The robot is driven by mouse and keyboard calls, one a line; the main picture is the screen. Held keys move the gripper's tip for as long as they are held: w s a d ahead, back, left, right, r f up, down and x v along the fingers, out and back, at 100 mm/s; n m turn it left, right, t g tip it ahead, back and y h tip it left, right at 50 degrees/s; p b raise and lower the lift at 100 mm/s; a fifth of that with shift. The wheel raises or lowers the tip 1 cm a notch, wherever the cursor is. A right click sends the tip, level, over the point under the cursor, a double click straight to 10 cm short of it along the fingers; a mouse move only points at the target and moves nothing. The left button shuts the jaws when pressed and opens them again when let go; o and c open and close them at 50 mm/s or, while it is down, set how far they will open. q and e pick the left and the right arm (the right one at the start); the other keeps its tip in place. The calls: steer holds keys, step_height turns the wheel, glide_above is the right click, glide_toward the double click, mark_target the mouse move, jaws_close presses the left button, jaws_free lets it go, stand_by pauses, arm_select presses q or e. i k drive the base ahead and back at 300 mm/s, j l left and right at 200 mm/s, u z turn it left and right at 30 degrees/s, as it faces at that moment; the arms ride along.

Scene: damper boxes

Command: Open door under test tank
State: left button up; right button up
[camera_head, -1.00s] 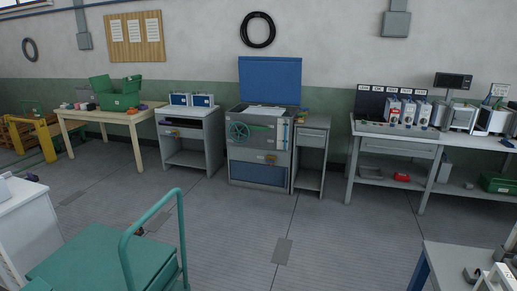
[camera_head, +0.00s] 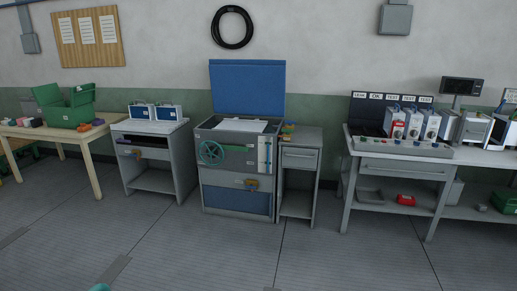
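The test tank (camera_head: 238,165) stands against the wall near the middle of the head view. Its blue lid (camera_head: 247,89) is raised upright at the back. A green handwheel (camera_head: 211,153) is on its front at the left. Below the grey front is a blue door panel (camera_head: 237,201) near the floor, which looks shut. A small yellowish latch or tag (camera_head: 251,185) sits just above the door.
A grey side cabinet (camera_head: 298,160) adjoins the tank on the right. A grey desk (camera_head: 153,155) stands left of it, and a long workbench (camera_head: 400,171) stands to the right. The floor (camera_head: 205,256) before the tank is clear.

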mark_target(228, 198)
steer(key=i+j+z, duration=0.25)
steer(key=i, duration=1.4)
steer(key=i+l, duration=0.05)
steer(key=l, duration=0.05)
